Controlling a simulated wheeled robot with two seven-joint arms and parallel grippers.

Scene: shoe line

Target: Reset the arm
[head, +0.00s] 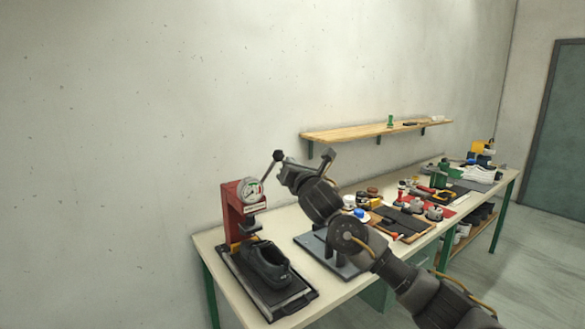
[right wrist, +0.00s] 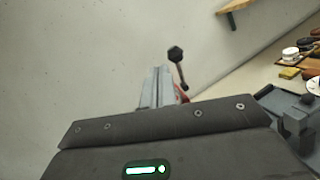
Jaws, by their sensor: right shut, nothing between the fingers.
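My right arm reaches in from the lower right of the head view. Its gripper (head: 283,172) is above the bench, close to the raised lever (head: 267,172) of the red press (head: 232,210). In the right wrist view the gripper's fingers (right wrist: 157,88) are together with nothing between them. The lever's dark knob (right wrist: 176,54) stands just right of the fingers there, and I cannot tell whether they touch. The press has a round gauge (head: 250,189). A black shoe (head: 266,262) sits on the press's dark base (head: 290,302). My left gripper is not in view.
The bench (head: 210,240) runs back to the right, crowded with tools and small parts beyond my arm. A grey metal fixture (head: 312,243) stands under my forearm. A wooden shelf (head: 350,133) is on the wall behind. The space above the press's left side is clear.

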